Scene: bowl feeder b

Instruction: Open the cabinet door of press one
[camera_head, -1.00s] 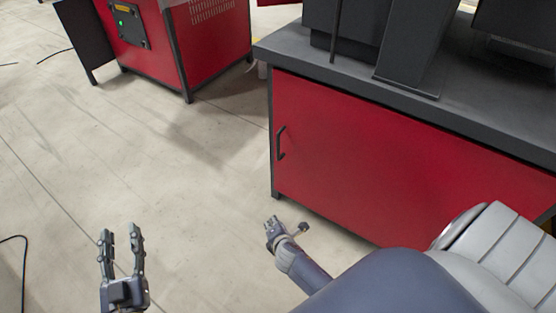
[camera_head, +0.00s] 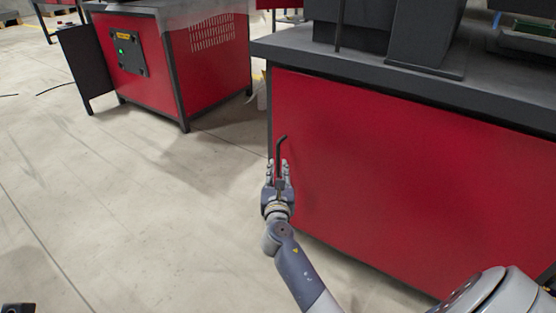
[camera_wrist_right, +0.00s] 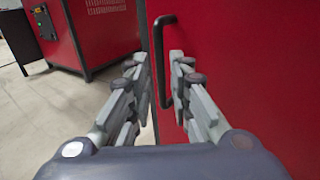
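The press cabinet's red door (camera_head: 390,180) fills the right half of the head view and looks shut. Its black bar handle (camera_head: 281,148) stands upright near the door's left edge. My right gripper (camera_head: 278,170) is at the handle's lower part. In the right wrist view, the gripper (camera_wrist_right: 163,85) is open, with one finger on each side of the handle's long bar (camera_wrist_right: 160,60). Whether a finger touches the handle or door is not clear. Of my left gripper, only a small dark part (camera_head: 18,308) shows at the bottom left corner, and its fingers are hidden.
A dark grey worktop (camera_head: 400,75) overhangs the door, with dark machine parts (camera_head: 400,30) on it. Another red cabinet (camera_head: 165,60) with a dark open panel (camera_head: 86,65) stands at the back left. The concrete floor (camera_head: 120,200) left of the door is clear.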

